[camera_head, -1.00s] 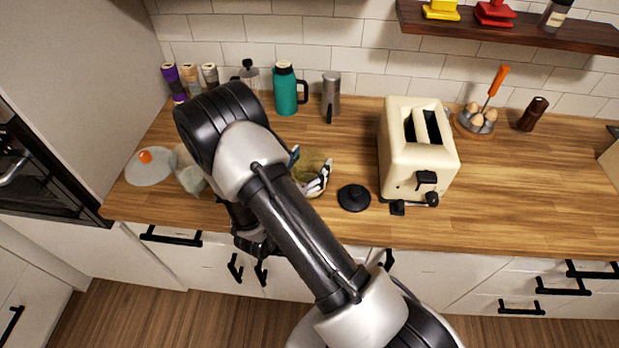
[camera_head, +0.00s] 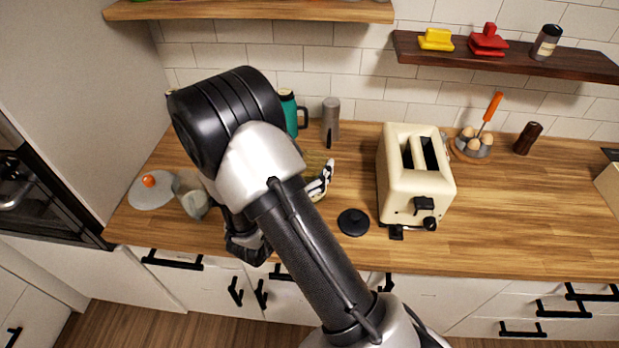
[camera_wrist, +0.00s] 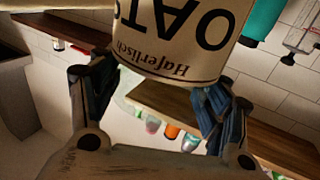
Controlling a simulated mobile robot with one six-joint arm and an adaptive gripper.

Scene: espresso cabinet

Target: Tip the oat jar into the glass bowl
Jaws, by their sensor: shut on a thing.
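The oat jar (camera_wrist: 175,40) fills the top of the wrist view. Its cream label with dark "OATS" lettering appears upside down there. My gripper (camera_wrist: 150,88) is shut on it, with one dark finger at each side. In the head view, part of my gripper (camera_head: 319,181) shows beside my arm, above the counter; my arm hides most of it and the jar. An olive-tinted patch shows around that finger, but I cannot tell whether it is jar or bowl. The glass bowl is not clearly visible.
A glass vessel (camera_head: 193,197) and a clear lid with an orange knob (camera_head: 150,190) stand at the left. A black round lid (camera_head: 353,222) lies near the cream toaster (camera_head: 415,180). A teal flask (camera_head: 290,112) and grey grinder (camera_head: 331,122) stand behind. Counter right of the toaster is mostly clear.

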